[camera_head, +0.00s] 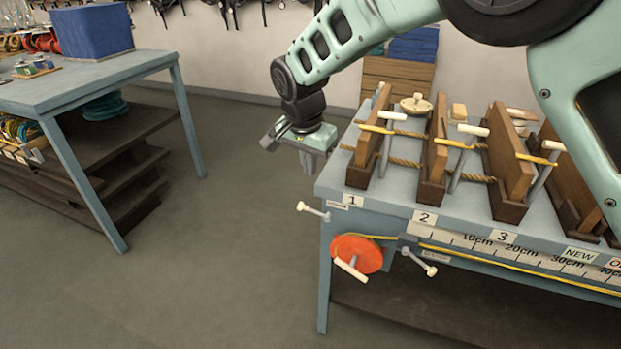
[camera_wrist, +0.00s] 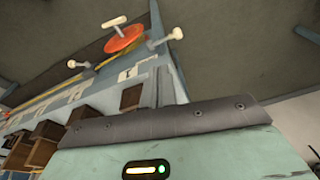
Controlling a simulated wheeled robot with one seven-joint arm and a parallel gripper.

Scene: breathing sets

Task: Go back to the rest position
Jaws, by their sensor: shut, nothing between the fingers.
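My gripper (camera_head: 308,163) hangs from my raised arm, pointing down beside the left end of the workbench (camera_head: 327,187). It is shut with nothing in it, apart from the bench and everything on it. In the wrist view my gripper's pale green housing and dark edge fill the lower part, and its fingertips are not clear there. My arm reaches in from the upper right, above the bench.
Wooden slotted stands (camera_head: 434,160) with ropes and white-topped pegs line the bench. An orange disc (camera_head: 357,254) and white-ended handles (camera_head: 313,211) stick out from its front. A blue table (camera_head: 90,85) with a blue bin (camera_head: 93,30) stands left. Floor between is clear.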

